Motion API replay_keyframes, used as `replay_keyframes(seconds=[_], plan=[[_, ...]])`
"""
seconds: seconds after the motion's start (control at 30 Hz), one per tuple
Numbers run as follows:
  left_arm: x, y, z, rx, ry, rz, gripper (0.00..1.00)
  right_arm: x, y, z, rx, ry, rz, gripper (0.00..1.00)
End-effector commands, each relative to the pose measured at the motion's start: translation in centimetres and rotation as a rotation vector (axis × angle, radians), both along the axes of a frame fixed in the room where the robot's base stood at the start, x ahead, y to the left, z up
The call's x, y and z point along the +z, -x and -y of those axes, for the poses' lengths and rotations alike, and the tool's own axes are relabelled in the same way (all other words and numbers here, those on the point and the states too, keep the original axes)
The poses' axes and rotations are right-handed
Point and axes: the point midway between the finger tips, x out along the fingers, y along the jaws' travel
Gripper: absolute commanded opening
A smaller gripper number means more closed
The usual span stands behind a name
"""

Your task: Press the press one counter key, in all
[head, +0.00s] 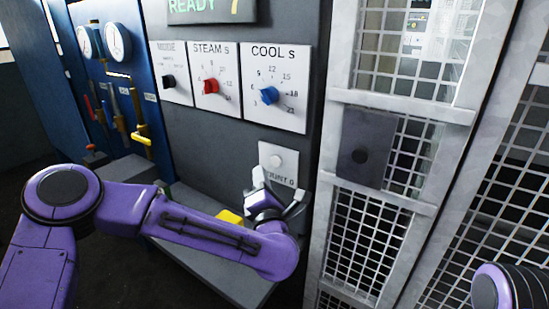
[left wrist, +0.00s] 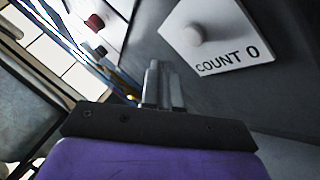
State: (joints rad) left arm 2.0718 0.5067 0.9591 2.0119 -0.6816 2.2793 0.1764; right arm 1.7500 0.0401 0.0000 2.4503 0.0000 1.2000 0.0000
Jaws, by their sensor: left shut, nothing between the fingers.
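The counter key is a round white knob (head: 276,160) on a white plate on the grey press panel. Its plate (left wrist: 230,55) reads "COUNT 0" in the left wrist view, where the knob (left wrist: 193,35) stands up and to the right of my fingers. My left gripper (head: 259,178) is just below and left of the knob in the head view. In the left wrist view its fingers (left wrist: 162,82) are together and empty, apart from the knob in the picture. My right gripper is not in view; only part of my right arm shows.
Above the key are the MODE, STEAM and COOL dials (head: 268,95) and a READY display (head: 208,8). A mesh guard (head: 458,113) stands to the right. A grey ledge (head: 185,195) with a yellow item (head: 230,217) lies below. Gauges (head: 117,42) and levers are left.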

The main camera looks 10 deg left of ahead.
Motion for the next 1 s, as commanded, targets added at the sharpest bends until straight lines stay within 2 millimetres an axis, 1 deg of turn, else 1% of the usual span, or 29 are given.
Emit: replay_keyframes(seconds=[0.1, 0.3, 1.0], plan=[[0.0, -1.3, 0.5, 0.000, 0.001, 0.001, 0.00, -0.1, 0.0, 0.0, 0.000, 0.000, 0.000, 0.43], [-0.1, -2.3, 0.9, 0.000, -0.001, -0.001, 0.00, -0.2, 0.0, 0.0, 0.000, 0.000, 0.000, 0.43], [0.0, -2.4, 0.9, 0.000, 0.000, 0.000, 0.00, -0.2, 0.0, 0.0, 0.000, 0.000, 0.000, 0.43]])
